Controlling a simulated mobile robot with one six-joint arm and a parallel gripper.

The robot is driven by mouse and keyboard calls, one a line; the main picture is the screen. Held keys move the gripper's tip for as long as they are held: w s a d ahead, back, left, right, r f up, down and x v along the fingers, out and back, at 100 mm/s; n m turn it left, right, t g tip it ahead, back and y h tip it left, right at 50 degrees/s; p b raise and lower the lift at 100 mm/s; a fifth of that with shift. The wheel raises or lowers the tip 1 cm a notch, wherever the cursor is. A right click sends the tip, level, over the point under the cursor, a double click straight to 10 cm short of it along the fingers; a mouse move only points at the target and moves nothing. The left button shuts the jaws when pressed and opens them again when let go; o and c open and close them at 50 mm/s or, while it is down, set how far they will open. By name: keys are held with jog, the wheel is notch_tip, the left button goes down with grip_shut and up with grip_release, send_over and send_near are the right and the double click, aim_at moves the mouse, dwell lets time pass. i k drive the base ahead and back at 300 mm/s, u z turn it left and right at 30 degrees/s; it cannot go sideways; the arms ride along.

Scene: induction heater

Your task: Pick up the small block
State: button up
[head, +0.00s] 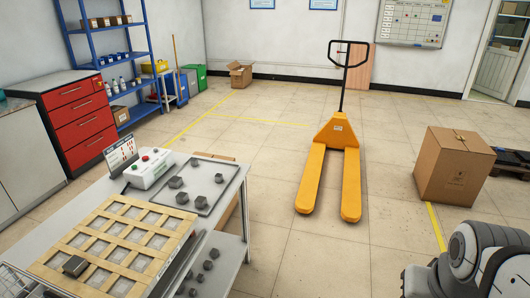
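Several dark grey blocks of differing size are in view, and I cannot tell for sure which is the small block. On the grey tray (205,168) are a larger block (176,182), a block at its front (182,198), a small one in the middle (195,191) and one at the right (219,178). Another dark block (75,266) sits on the wooden grid (128,238) at the front left. More blocks (208,265) are on the lower shelf of the table. My gripper is not in view; only grey links of my arm show at the lower right.
A white control box (149,169) with buttons stands behind the grid. A yellow pallet jack (337,135) and a cardboard box (454,165) stand on the floor. A red drawer cabinet (78,115) is at the left.

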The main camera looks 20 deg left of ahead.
aim_at(219, 178)
jog(key=i, duration=2.6)
jog(key=u, duration=3.1)
jog(key=i, duration=0.95)
jog(key=z, duration=0.1)
